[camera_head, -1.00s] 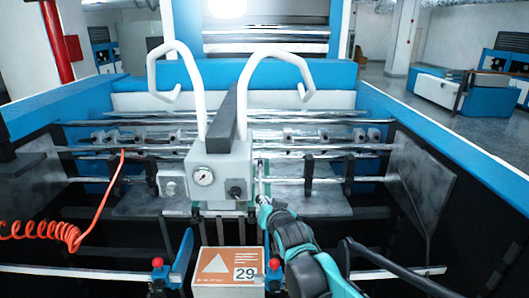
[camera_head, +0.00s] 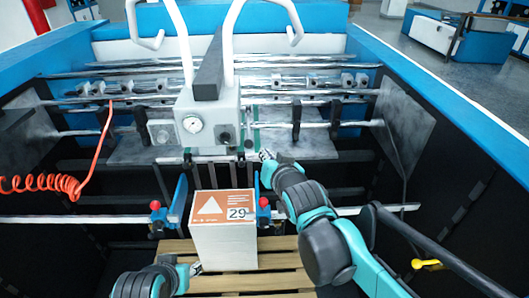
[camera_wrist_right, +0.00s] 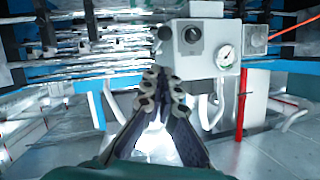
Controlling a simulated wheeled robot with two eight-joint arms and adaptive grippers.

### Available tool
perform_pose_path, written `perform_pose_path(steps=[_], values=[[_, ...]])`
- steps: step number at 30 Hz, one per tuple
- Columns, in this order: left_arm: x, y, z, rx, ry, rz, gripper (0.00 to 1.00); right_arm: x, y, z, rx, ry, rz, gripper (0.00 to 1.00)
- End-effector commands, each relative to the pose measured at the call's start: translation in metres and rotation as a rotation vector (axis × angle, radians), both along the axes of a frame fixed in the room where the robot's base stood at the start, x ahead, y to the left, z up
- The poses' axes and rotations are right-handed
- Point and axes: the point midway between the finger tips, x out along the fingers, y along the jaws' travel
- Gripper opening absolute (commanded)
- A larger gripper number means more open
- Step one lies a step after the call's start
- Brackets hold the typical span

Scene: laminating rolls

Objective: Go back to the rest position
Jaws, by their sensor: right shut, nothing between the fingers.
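My right gripper (camera_head: 267,157) is just below and right of the grey control box with the gauge, in front of the rollers. In the right wrist view its fingers (camera_wrist_right: 160,82) are together with nothing between them. My left gripper (camera_head: 195,268) shows at the bottom of the head view, low beside the left side of the white box; its finger gap is too small to make out.
The white box (camera_head: 224,248) with an orange label marked 29 stands on a wooden pallet (camera_head: 285,278). The grey control box (camera_head: 210,120) has white curved handles. Metal rollers (camera_head: 310,100) cross behind. An orange coiled hose (camera_head: 45,184) hangs left.

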Motion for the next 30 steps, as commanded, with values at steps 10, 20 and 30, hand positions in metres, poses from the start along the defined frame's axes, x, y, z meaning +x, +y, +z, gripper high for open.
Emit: perform_pose_path(steps=[10,20,30], values=[[0.000,0.000,-0.001,0.000,0.000,0.000,0.40,0.000,0.000,-0.001,0.000,0.001,-0.001,0.00],[0.000,0.000,-0.086,0.000,0.000,0.000,0.40,-0.063,-0.066,-0.141,-0.134,0.187,-0.059,0.00],[0.000,0.000,-0.188,0.000,0.000,0.000,0.40,-0.184,-0.133,-0.337,-0.290,0.509,-0.063,0.00]])
